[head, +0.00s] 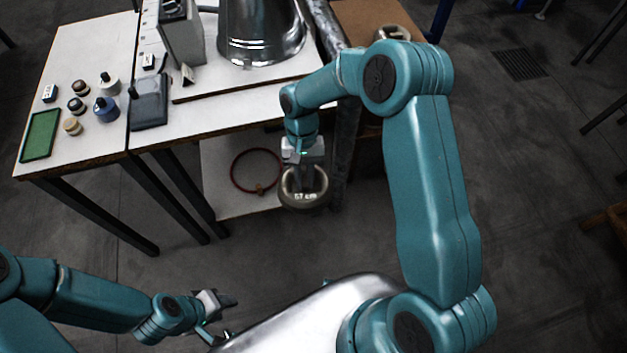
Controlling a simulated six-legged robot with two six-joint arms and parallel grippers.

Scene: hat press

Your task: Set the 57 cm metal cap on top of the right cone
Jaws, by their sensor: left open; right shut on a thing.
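The metal cap marked "57 cm" (304,200) is a dull ring-like piece with a handle, held in front of the table's right side. My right gripper (306,176) is shut on it from above, and its jaws hide part of the handle. A large shiny metal cone (262,38) stands on the table at the back, its top cut off by the picture's edge. I cannot tell from this view whether it is the right cone. My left gripper (224,312) is open and empty at the lower left, low and away from the table.
The white table (95,140) carries a green pad (40,135), several small jars and a grey box (149,102). A red ring (256,171) lies on the lower shelf (222,197). A post (345,140) stands right of the cap. A brown surface holds another metal piece (392,33).

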